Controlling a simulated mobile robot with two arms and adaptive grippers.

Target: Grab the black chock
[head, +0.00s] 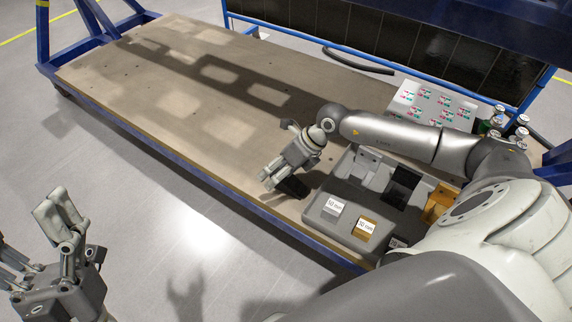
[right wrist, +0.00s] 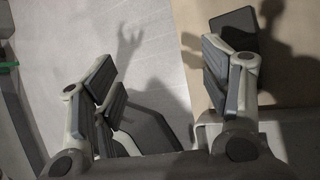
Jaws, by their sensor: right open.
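A small black block, which looks like the black chock (head: 292,187), lies on the tabletop near its front edge. In the right wrist view the black block (right wrist: 236,27) shows behind the right-hand finger, partly hidden by it. My right gripper (head: 269,183) is just beside it in the head view, fingers pointing down. Its fingers (right wrist: 160,85) are spread with nothing between them; contact with the block cannot be told. My left gripper (head: 40,245) is open and empty, off the table at lower left.
A grey tray (head: 316,213) with labelled slots stands right of the block, holding grey, black (head: 404,187) and yellow pieces. A white panel (head: 432,103) and several small bottles (head: 496,122) are behind it. The wooden tabletop (head: 170,85) is clear to the left.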

